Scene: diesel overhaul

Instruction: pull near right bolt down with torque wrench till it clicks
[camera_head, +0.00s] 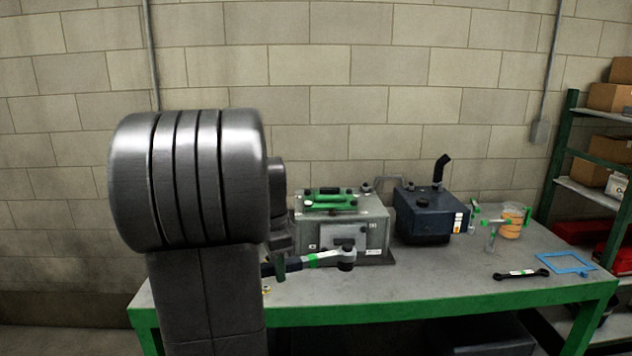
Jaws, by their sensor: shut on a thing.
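My gripper (279,267) is shut on the dark handle of the torque wrench. A green part with dark ends (330,199) lies on top of the block.
A dark blue tank (428,218) with a black spout stands right of the block. Shelving (580,190) stands far right.

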